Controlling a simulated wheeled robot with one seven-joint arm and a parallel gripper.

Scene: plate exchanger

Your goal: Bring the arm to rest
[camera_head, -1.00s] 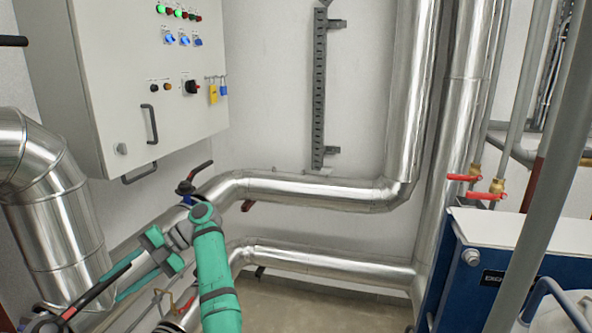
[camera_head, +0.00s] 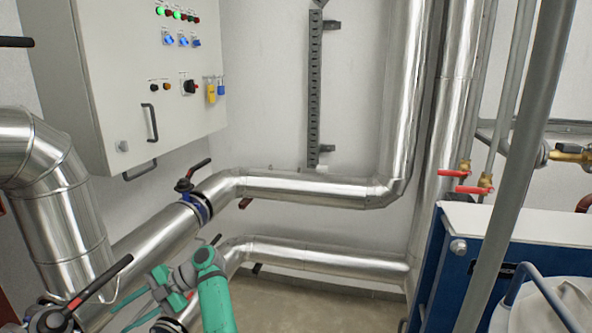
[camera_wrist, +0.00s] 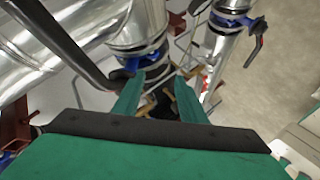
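My green and grey arm reaches up from the bottom edge of the head view, bent at a grey joint. My gripper (camera_wrist: 160,80) shows in the wrist view with its two green fingers apart and nothing seen held between them. Pipes and a blue-collared valve (camera_wrist: 140,58) lie beyond the fingertips. In the head view the gripper points down and left, near a black valve lever (camera_head: 98,283) at the lower left; whether they touch I cannot tell.
A blue-collared valve (camera_head: 186,186) with a black lever sits on the upper silver pipe (camera_head: 300,188). A control cabinet (camera_head: 115,75) hangs at upper left. A blue-framed unit (camera_head: 440,270) and grey post (camera_head: 520,180) stand at right. Some floor (camera_head: 290,302) is bare.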

